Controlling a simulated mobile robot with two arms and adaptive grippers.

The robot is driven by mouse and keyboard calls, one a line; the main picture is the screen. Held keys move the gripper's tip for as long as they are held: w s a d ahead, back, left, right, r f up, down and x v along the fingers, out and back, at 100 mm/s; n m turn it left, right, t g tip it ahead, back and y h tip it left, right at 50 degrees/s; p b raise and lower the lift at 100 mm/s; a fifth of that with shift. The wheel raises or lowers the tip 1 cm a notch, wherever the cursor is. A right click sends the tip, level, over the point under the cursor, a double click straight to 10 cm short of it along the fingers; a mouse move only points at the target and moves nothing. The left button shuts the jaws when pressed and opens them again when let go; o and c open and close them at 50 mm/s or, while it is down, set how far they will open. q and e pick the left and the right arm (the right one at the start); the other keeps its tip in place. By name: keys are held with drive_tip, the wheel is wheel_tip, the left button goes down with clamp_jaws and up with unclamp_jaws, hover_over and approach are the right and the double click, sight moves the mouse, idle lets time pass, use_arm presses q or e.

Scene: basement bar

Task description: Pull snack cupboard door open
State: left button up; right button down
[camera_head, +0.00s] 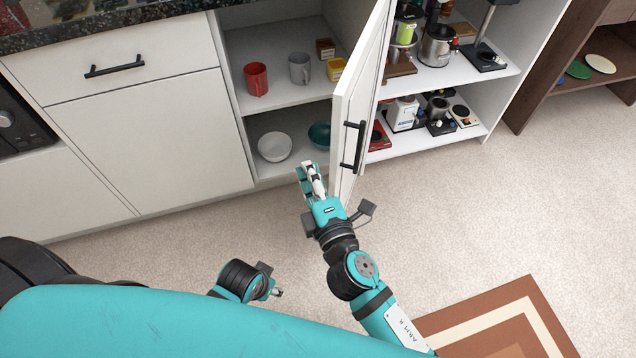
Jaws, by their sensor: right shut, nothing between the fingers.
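The white cupboard door (347,130) stands swung out from the cabinet, seen nearly edge-on. Its black bar handle (352,147) is on the face turned to the right. The open cupboard (285,104) shows on the left of the door, with mugs and bowls on its shelves. My right gripper (308,172) is shut and empty, just left of the door's lower near edge, on the inner side. Whether it touches the door I cannot tell. My left arm (243,280) shows low in the middle, and its fingers are too small to read.
A closed white drawer and panel with a black handle (114,67) are on the left. Open shelves with appliances (437,47) stand right of the door. A brown shelf unit (560,50) is far right. A striped rug (535,309) lies on clear carpet at lower right.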

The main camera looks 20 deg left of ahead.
drive_tip(key=shift+w+d, duration=0.25)
drive_tip(key=shift+w, duration=0.75)
drive_tip(key=shift+w+d, duration=0.25)
drive_tip(key=shift+w, duration=0.7)
drive_tip(key=shift+d, duration=0.15)
